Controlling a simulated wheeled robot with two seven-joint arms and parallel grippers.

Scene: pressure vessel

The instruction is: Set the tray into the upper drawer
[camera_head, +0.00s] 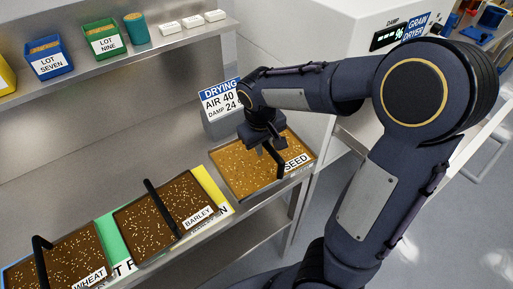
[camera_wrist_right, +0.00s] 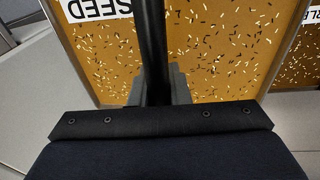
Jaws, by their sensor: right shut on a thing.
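The SEED tray (camera_head: 240,170), shallow and filled with tan grain, is at the right end of the steel counter. I cannot tell whether it rests on the counter or is slightly lifted. My right gripper (camera_head: 268,146) is over it, shut on its black bar handle. In the right wrist view, the SEED tray (camera_wrist_right: 225,50) fills the background, and my right gripper (camera_wrist_right: 158,92) closes around the handle. An upper drawer cannot be made out clearly; a pull handle (camera_head: 487,157) shows on the white unit at the right. My left gripper is out of view.
The BARLEY tray (camera_head: 160,215) and WHEAT tray (camera_head: 65,262) sit left along the counter, with upright handles. A drying sign (camera_head: 221,100) stands behind the SEED tray. The grain dryer (camera_head: 375,40) is at the back right. A shelf with lot bins (camera_head: 48,60) is above.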

